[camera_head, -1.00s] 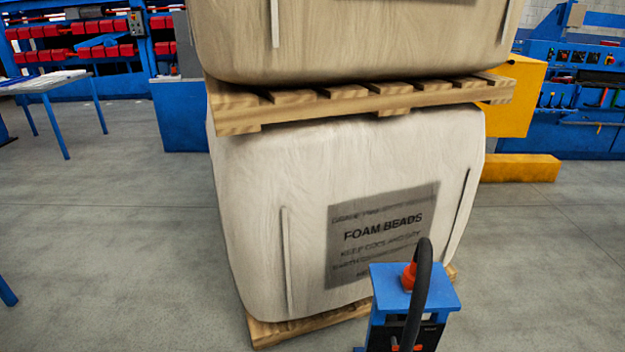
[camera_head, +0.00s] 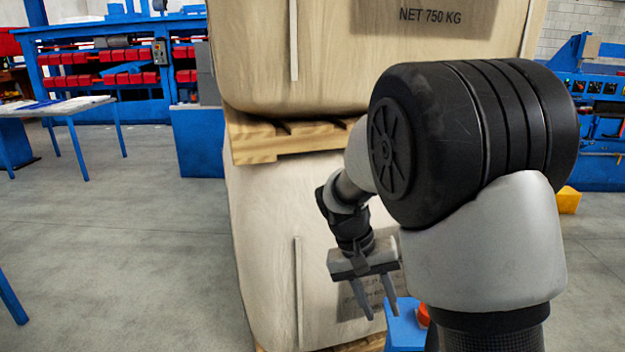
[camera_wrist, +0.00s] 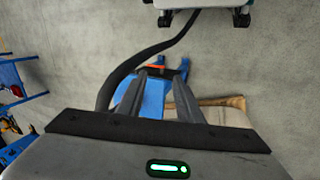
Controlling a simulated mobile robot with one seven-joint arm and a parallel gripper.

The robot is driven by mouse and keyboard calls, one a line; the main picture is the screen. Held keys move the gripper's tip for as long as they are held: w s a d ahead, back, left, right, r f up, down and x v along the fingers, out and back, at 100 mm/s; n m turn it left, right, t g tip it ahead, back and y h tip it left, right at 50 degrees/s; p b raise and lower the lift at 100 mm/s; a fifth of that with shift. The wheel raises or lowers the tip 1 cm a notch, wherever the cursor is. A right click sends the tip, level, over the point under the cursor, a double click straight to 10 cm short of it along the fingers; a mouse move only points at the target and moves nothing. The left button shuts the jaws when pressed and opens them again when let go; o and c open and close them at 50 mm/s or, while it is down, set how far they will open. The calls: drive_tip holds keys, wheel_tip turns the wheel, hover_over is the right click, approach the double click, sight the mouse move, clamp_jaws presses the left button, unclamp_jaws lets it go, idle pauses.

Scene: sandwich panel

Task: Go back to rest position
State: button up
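My gripper (camera_head: 382,313) hangs from my raised arm in the head view, pointing down. Its two fingers are apart, with nothing held between them. It is in front of the lower foam beads bag (camera_head: 268,250), above and left of a blue stand (camera_head: 404,325). In the wrist view, the gripper (camera_wrist: 162,85) shows two dark fingers spread apart. The blue stand (camera_wrist: 153,100) shows below and between them. My arm hides much of the bag and its label.
Bags are stacked on wooden pallets (camera_head: 262,146) close behind my arm. A black hose (camera_wrist: 135,65) runs beside the fingers to wheeled equipment (camera_wrist: 200,5). A table (camera_head: 60,108) stands at left, with red bins (camera_head: 120,55) behind. Grey floor (camera_head: 120,250) at left is open.

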drive_tip(key=s+r+n+t+y, duration=0.2)
drive_tip(key=s+r+t+y, duration=0.3)
drive_tip(key=s+r, duration=1.15)
wheel_tip(320, 180, up, 26)
drive_tip(key=s+t+p, duration=0.1)
drive_tip(key=p, duration=2.7)
drive_tip(key=shift+s+d+h, duration=0.2)
drive_tip(key=shift+s+h, duration=0.15)
drive_tip(key=shift+h, duration=0.05)
drive_tip(key=shift+r, duration=0.1)
